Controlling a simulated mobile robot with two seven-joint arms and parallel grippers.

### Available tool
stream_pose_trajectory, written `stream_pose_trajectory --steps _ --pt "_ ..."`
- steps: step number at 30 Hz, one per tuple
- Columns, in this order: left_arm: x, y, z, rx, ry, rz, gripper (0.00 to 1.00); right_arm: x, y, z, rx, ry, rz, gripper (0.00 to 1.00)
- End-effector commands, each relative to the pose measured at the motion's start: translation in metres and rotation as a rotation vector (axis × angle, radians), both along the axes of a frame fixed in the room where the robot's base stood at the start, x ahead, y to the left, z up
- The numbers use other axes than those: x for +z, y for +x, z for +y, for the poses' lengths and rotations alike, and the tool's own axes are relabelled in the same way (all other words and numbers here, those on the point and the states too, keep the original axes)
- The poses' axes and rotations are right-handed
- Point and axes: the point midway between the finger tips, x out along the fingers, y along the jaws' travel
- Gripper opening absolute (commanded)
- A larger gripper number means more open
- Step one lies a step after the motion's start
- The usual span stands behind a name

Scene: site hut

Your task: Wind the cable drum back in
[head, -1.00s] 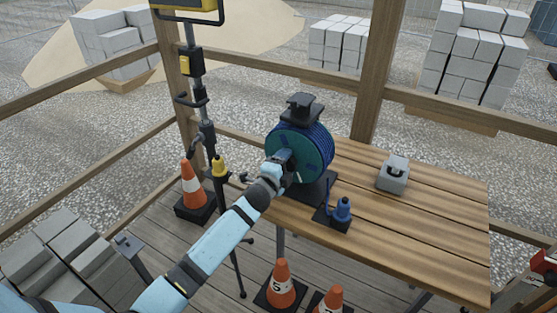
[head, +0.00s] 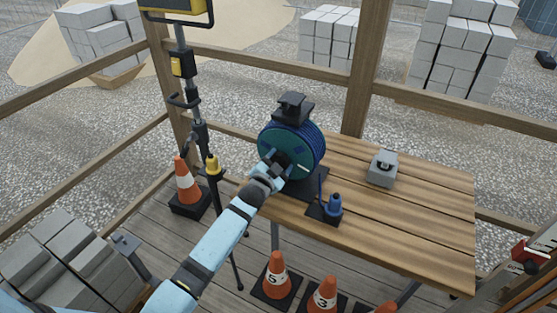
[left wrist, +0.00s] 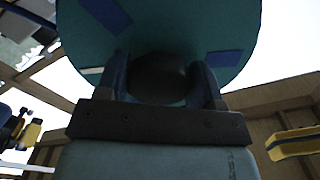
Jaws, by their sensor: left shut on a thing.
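The cable drum (head: 306,150) stands on a black base on the wooden table, with blue cable wound behind its teal front disc. A black block-shaped top part sits above it. My left gripper (head: 272,168) is at the lower left of the disc. In the left wrist view my left gripper (left wrist: 161,88) is shut on a dark round knob (left wrist: 160,72), the drum's handle, in front of the teal disc (left wrist: 165,25). The fingers hide part of the knob. A blue plug (head: 333,205) stands on a black plate beside the drum. My right gripper is not in view.
A grey block with a dark handle (head: 383,168) sits on the table (head: 410,215), whose right part is clear. A tripod pole (head: 205,140) and a traffic cone (head: 187,180) stand left. More cones (head: 277,272) stand below the table's front edge. Grey blocks (head: 45,250) lie lower left.

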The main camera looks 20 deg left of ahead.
Motion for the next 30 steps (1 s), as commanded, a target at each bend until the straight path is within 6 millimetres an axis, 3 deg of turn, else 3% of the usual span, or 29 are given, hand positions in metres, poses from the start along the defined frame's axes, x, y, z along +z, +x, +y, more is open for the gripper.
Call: stream_pose_trajectory --steps 22,23,24,26,30 --pt "-0.0005 0.0000 -0.0002 0.000 -0.087 0.007 0.19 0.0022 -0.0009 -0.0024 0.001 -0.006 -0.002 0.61" --pt "-0.0005 0.0000 -0.0002 0.000 -0.087 0.007 0.66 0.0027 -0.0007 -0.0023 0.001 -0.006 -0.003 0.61" --pt "-0.0005 0.0000 -0.0002 0.000 -0.087 0.007 0.75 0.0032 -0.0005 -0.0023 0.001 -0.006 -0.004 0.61" --pt "-0.0005 0.0000 -0.0002 0.000 -0.087 0.007 0.84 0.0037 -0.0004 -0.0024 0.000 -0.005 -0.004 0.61" --pt "-0.0004 0.0000 -0.0002 0.000 -0.086 0.007 0.84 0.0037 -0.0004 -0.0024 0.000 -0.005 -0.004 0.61"
